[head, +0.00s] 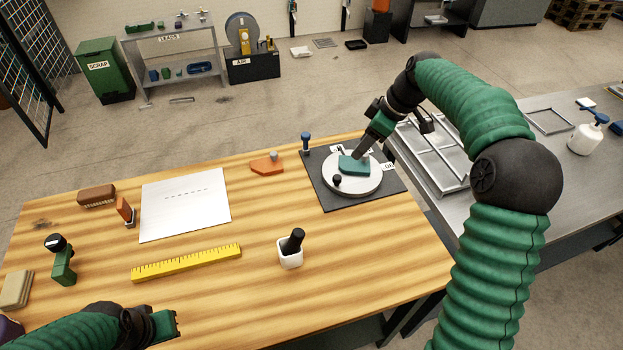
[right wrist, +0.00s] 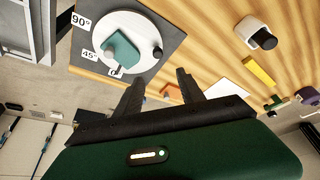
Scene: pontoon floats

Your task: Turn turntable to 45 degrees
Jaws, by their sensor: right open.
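The turntable (head: 364,187) is a pale round disc on a dark square board (head: 327,198) at the table's right end. A teal block (head: 354,165) and a small black knob (head: 337,181) are on it. In the right wrist view the disc (right wrist: 146,30) shows beside labels 90° (right wrist: 81,20), 45° (right wrist: 89,55) and a partly hidden 0 (right wrist: 113,72). The black knob (right wrist: 157,52) lies near the disc's edge. My right gripper (right wrist: 160,78) is open and empty, beside the disc. Its tips are over the turntable's far side in the head view. My left gripper (head: 170,325) is at bottom left, jaws unclear.
A metal bench (head: 520,190) with frames is at right.

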